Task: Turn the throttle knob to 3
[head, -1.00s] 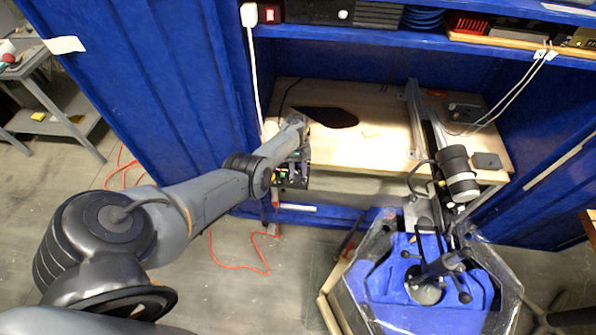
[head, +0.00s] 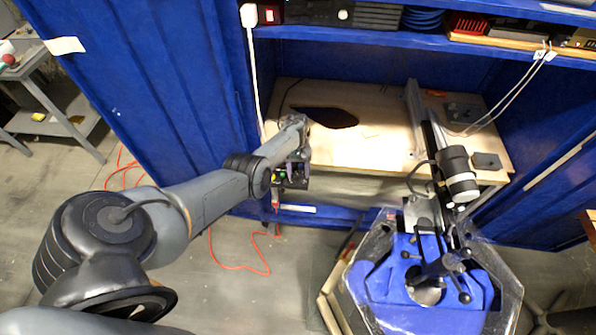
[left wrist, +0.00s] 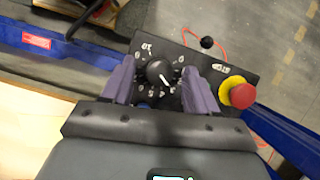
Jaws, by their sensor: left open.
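The throttle knob (left wrist: 158,72) is round and black with a white pointer line. It sits on a black control panel (left wrist: 228,72) with white numerals around it. The pointer slants toward the lower right in the left wrist view; which numeral it marks I cannot tell. My left gripper (left wrist: 160,76) is open, its two purple fingers on either side of the knob with small gaps visible. In the head view my left gripper (head: 297,160) is at the control box (head: 291,182) by the bench's front left edge, and the knob is hidden. My right gripper is not in view.
A red stop button (left wrist: 243,95) with a yellow base is right of the knob. The wooden bench (head: 365,150) is mostly clear. An orange cable (head: 240,266) lies on the floor.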

